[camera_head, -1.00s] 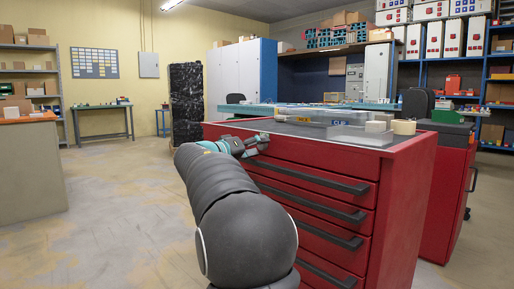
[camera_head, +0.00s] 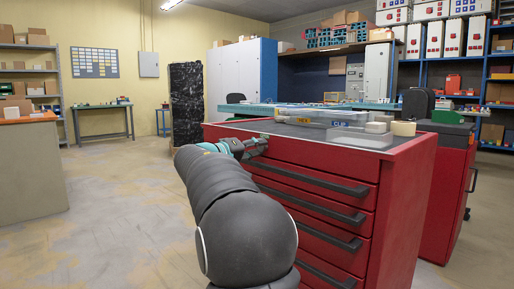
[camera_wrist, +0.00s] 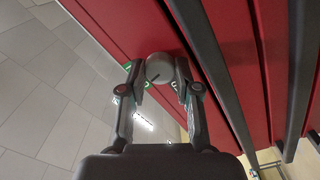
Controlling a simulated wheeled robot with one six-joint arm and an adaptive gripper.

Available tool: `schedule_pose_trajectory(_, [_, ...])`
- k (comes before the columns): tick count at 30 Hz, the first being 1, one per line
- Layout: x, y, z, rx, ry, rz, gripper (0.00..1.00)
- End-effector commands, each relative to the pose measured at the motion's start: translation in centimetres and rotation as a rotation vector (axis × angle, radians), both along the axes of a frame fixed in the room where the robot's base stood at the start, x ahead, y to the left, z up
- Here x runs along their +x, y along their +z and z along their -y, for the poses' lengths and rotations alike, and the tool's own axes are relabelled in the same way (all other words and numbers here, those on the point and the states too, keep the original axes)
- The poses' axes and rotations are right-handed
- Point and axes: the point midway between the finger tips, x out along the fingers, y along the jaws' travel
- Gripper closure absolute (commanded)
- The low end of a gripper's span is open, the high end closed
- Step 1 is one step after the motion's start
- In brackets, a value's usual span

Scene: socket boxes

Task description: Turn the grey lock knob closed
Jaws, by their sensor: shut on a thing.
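The grey lock knob (camera_wrist: 159,68) shows in the wrist view on the red front of the drawer cabinet (camera_head: 408,205). It is round, with a dark line across its face. My gripper (camera_wrist: 159,74) has one finger on each side of the knob and is shut on it. In the head view my gripper (camera_head: 252,147) is at the upper left of the cabinet front, by the top drawer. The knob is hidden there behind my gripper and arm.
Dark drawer handles (camera_head: 313,179) stick out from the cabinet front, and one (camera_wrist: 205,70) runs close to the right of my gripper. Clear trays (camera_head: 358,138) and tape rolls (camera_head: 403,128) sit on the cabinet top. The floor (camera_head: 110,215) to the left is clear.

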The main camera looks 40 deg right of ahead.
Motion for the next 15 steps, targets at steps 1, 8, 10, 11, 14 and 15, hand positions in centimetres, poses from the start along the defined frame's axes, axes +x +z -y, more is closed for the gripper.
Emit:
schedule_pose_trajectory(1, [0.01, 0.19, 0.02, -0.004, 0.001, -0.044, 1.0])
schedule_pose_trajectory(8, [0.02, 0.29, 0.02, -0.021, 0.001, -0.262, 1.0])
schedule_pose_trajectory(10, [0.01, 0.33, 0.03, -0.027, 0.0, -0.329, 1.0])
schedule_pose_trajectory(11, [0.02, 0.34, 0.03, -0.029, 0.0, -0.358, 1.0])
schedule_pose_trajectory(14, [0.03, 0.37, 0.03, -0.037, 0.0, -0.453, 1.0])
schedule_pose_trajectory(15, [0.02, 0.4, 0.03, -0.04, 0.0, -0.49, 1.0])
